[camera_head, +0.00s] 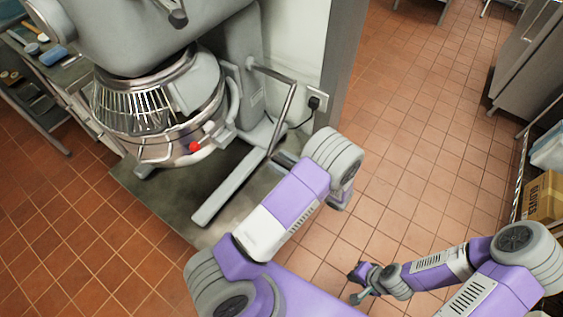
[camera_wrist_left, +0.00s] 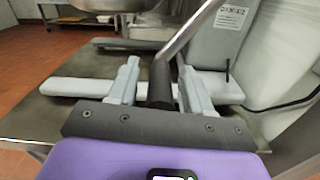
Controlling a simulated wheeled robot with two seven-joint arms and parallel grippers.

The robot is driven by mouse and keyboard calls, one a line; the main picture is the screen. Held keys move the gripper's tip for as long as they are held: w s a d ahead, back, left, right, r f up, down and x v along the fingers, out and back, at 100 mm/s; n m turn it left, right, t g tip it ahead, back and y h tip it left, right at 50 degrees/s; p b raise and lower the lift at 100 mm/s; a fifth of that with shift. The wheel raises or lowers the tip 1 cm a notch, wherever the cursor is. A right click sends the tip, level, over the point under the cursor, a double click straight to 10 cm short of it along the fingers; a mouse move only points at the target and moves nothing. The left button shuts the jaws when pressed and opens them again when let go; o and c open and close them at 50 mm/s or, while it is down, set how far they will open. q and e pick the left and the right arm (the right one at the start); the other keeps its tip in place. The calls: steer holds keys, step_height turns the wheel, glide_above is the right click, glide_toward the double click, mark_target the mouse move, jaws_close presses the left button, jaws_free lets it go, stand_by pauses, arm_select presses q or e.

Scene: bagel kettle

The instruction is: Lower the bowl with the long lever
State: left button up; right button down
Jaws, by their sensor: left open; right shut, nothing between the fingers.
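The mixer's steel bowl (camera_head: 172,156) sits under the wire guard (camera_head: 130,106), raised above the mixer's base. The long lever (camera_head: 284,116) leaves the mixer's column, bends and slopes down towards my left arm. In the left wrist view the lever (camera_wrist_left: 192,33) ends in a black grip (camera_wrist_left: 160,85). My left gripper (camera_wrist_left: 158,72) is open, with one finger on each side of the black grip; contact cannot be told. In the head view my own left arm mostly hides this gripper. My right gripper (camera_head: 361,284) is shut and empty, low at the right, away from the mixer.
The mixer's base has a grey foot (camera_head: 225,188) beside the lever. A wall pillar with a plugged-in socket (camera_head: 316,102) and black cable stands behind the lever. A cardboard box (camera_head: 543,197) is on a rack at the right. The tiled floor between is clear.

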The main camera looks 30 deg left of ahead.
arm_select(q)
jaws_close()
arm_select(e)
steer(key=shift+r, duration=0.1)
